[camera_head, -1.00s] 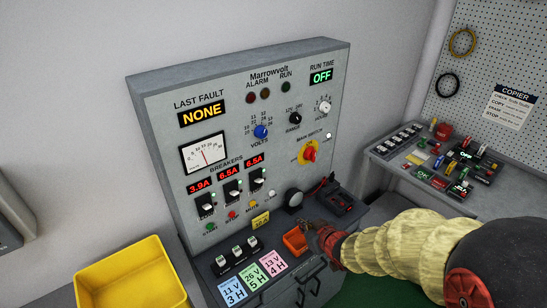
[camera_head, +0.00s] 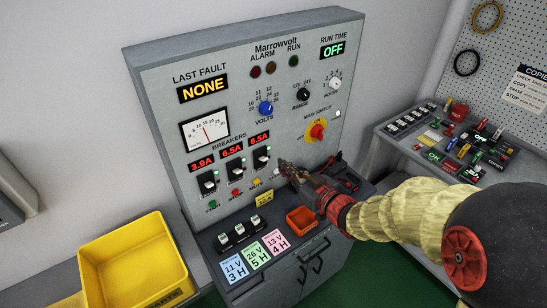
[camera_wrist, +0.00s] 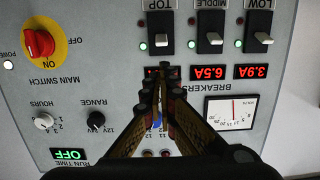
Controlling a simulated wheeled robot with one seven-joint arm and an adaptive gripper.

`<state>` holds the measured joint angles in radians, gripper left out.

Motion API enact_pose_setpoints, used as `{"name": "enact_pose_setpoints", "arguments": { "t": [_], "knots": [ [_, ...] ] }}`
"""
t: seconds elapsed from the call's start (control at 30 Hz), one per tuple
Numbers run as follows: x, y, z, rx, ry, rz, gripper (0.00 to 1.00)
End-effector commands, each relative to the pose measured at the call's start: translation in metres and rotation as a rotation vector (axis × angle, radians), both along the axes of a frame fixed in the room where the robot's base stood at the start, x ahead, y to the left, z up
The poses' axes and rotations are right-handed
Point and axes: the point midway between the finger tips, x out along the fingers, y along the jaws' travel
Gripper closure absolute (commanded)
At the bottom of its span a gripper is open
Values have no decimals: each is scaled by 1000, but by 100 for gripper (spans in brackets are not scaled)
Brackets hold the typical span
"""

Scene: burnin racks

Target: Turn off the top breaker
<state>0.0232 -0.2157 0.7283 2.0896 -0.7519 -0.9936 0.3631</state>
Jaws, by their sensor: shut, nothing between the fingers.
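The top breaker (camera_wrist: 160,35), labelled TOP, is a black switch with a white lever in the wrist view, which sees the panel upside down. A small green light beside it is lit. In the head view it is the rightmost of the three breakers (camera_head: 261,158). My gripper (camera_wrist: 160,74) is shut and empty, its tips over the display of the top breaker and close to its lever in the picture. In the head view my gripper (camera_head: 284,165) is just right of that breaker. Whether it touches the panel I cannot tell.
The middle breaker (camera_wrist: 210,35) and low breaker (camera_wrist: 259,35) stand alongside. The red main switch (camera_head: 317,131) is right of the breakers. Below are an orange bin (camera_head: 301,220) and a row of small buttons. A yellow crate (camera_head: 135,260) stands at lower left.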

Motion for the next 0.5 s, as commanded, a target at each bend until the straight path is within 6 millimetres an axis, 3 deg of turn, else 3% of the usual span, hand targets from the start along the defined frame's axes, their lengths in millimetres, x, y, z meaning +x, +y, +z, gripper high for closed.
{"name": "enact_pose_setpoints", "arguments": {
  "t": [0.5],
  "knots": [
    [64, 44, -13, 0, 0, 1, 100]
  ]
}}
